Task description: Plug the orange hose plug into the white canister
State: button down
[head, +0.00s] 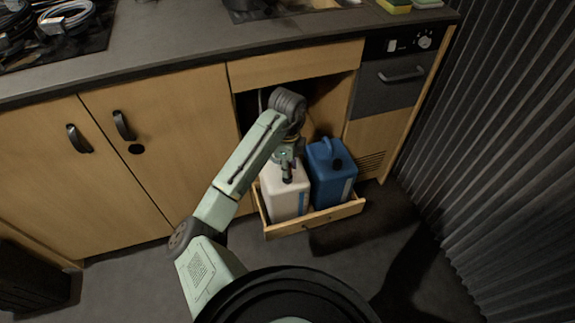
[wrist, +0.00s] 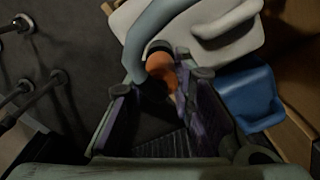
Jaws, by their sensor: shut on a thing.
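The white canister (head: 287,197) stands upright in the pulled-out drawer. Its pale top (wrist: 228,45) fills the upper right of the wrist view. My gripper (head: 288,176) is over the canister's top, hiding part of it. In the wrist view, my gripper (wrist: 163,84) is shut on the orange plug (wrist: 160,66), which shows between the fingertips. A thick pale grey-green curved tube (wrist: 136,55) runs beside the plug. A dark round part lies just below the orange. I cannot tell whether the plug touches the canister's opening.
A blue canister (head: 334,180) stands right of the white one, also in the wrist view (wrist: 248,95). The wooden drawer's front (head: 318,219) borders both. The cabinet opening is behind, under the counter (head: 180,42). A corrugated wall (head: 510,150) stands at right. Floor in front is mostly clear.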

jog(key=shift+f, duration=0.5)
jog(key=c, duration=1.3)
grip_release()
notch_tip(320, 180, up, 12)
